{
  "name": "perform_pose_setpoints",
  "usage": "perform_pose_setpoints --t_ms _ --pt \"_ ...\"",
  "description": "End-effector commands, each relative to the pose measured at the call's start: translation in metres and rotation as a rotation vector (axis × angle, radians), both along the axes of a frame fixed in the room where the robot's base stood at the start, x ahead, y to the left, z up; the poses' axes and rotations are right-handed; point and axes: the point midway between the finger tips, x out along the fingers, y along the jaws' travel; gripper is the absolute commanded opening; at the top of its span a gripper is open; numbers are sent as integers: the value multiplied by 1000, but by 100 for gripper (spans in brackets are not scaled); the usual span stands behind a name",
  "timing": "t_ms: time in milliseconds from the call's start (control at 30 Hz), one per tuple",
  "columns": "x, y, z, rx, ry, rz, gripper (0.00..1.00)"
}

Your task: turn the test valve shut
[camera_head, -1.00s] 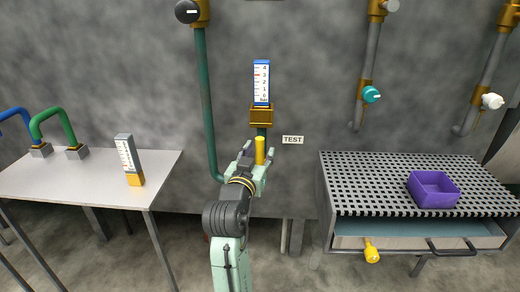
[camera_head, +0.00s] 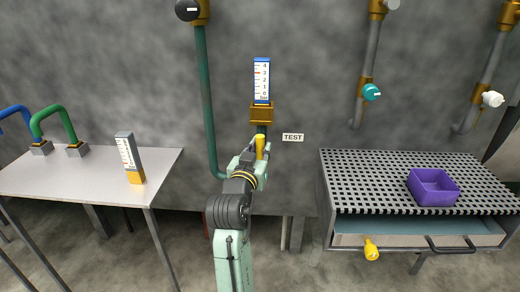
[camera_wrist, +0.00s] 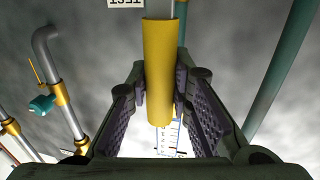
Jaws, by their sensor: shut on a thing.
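The test valve's yellow handle (camera_head: 260,147) is below the brass fitting under the wall gauge, left of the TEST label (camera_head: 292,137). My gripper (camera_head: 254,150) is at the handle. In the wrist view the handle (camera_wrist: 160,65) stands between the two finger pads of my gripper (camera_wrist: 163,105), which are shut on it. The valve body is mostly hidden by my gripper.
A table (camera_head: 80,178) with pipe bends and a loose gauge (camera_head: 128,158) stands at left. A teal-knobbed valve (camera_head: 371,92) is on the wall.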

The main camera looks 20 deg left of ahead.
Motion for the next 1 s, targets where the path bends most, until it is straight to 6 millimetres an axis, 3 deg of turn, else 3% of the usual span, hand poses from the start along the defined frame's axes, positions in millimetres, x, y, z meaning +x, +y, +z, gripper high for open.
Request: perform_pose_setpoints --t_ms 667,1000 --pt "0 1 0 -6 -2 0 0" --pt "-4 13 -1 -136 -40 -1 0"
